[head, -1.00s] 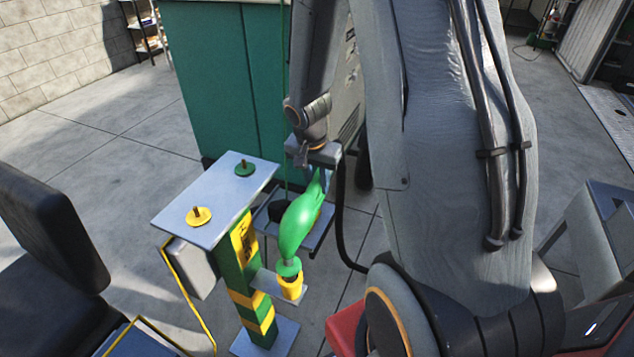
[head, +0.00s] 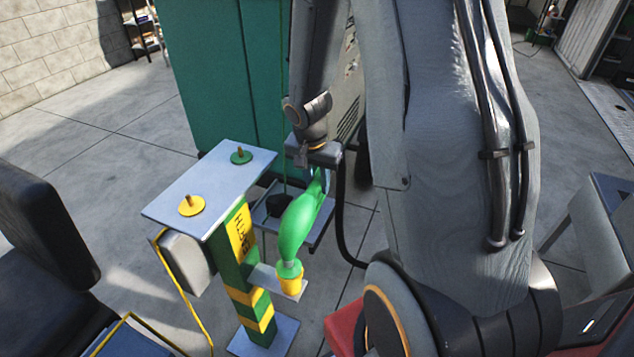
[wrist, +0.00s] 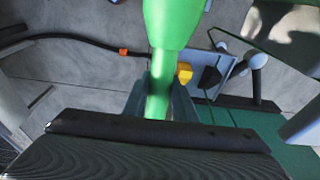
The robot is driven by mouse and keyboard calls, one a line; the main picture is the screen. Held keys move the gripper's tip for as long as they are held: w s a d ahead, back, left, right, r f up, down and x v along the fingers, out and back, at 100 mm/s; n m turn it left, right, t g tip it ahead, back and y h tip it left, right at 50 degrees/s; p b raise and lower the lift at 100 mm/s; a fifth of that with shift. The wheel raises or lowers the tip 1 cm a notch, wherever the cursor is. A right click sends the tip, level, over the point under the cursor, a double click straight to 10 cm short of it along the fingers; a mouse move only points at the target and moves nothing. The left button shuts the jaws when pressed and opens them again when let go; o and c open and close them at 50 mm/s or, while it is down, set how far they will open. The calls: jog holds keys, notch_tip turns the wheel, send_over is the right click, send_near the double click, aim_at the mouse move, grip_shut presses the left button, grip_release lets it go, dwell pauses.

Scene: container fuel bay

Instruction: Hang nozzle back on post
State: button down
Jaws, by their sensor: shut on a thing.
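The green nozzle (head: 297,226) hangs from my gripper (head: 318,172) in the head view, its body pointing down. My gripper is shut on it; in the wrist view the green nozzle (wrist: 168,25) runs between the two fingers (wrist: 158,95). The nozzle's lower end meets the yellow cup (head: 291,282) on the post's small side shelf; whether it sits inside the cup I cannot tell for sure. The green and yellow striped post (head: 236,270) stands left of the nozzle, with a grey top plate (head: 212,188).
A yellow disc (head: 191,206) and a green disc (head: 241,156) with pegs sit on the top plate. A teal cabinet (head: 225,80) stands behind. A grey tray (head: 318,236) is behind the nozzle. A black hose (head: 341,215) hangs to its right. A dark seat is at left.

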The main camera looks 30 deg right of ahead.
jog(key=c, duration=1.4)
grip_release()
jog(key=shift+s+a+r, duration=0.15)
jog(key=shift+a+r, duration=0.05)
jog(key=shift+r, duration=1.05)
jog(key=shift+s+a+r, duration=0.2)
jog(key=shift+a+r, duration=0.05)
jog(key=shift+r, duration=1.05)
jog(key=shift+s+a+r, duration=0.15)
jog(key=shift+a+r, duration=0.05)
jog(key=shift+r, duration=1.05)
